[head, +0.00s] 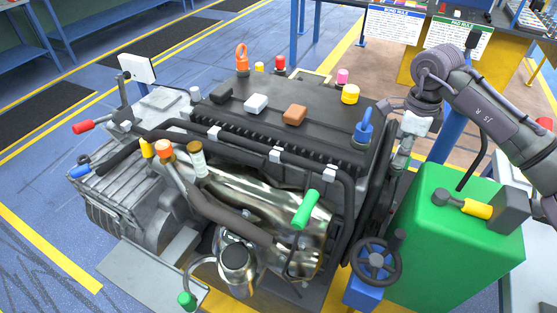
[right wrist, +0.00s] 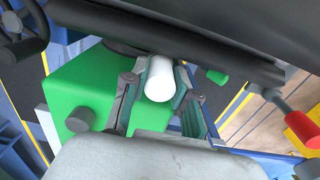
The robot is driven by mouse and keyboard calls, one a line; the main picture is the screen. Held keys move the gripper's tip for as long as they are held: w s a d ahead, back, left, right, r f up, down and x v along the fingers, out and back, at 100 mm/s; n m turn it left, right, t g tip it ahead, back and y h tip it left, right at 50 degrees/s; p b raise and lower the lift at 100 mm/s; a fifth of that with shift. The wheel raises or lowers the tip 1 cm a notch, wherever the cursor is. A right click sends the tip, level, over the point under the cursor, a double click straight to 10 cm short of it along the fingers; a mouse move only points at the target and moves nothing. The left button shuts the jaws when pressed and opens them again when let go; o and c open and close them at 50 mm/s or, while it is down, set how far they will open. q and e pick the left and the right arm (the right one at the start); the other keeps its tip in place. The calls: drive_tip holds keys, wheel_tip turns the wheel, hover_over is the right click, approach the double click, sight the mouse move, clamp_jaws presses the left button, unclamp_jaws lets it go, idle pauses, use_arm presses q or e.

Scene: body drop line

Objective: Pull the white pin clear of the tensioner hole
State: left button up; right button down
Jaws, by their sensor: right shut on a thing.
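The white pin (right wrist: 160,76) shows in the right wrist view as a short white cylinder with its rounded end towards the camera. My right gripper (right wrist: 157,90) is shut on it, one finger on each side. The pin's far end runs up to the dark engine parts, and I cannot tell whether it is still in the tensioner hole, which is hidden. In the head view my right gripper (head: 399,152) points down beside the right end of the engine (head: 310,115), by the dark belt and pulley side (head: 378,190). My left gripper is not in view.
A green box (head: 450,245) with a yellow-handled part on top stands below my right arm. A blue hook (head: 363,128) stands on the engine's right corner. A dark handwheel (head: 376,262) sits below the gripper.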

drive_tip(key=c, duration=1.5)
unclamp_jaws()
clamp_jaws()
drive_tip(key=shift+r+p, duration=0.55)
drive_tip(key=shift+r, duration=0.3)
drive_tip(key=shift+r+p, duration=1.95)
drive_tip(key=shift+r, duration=1.05)
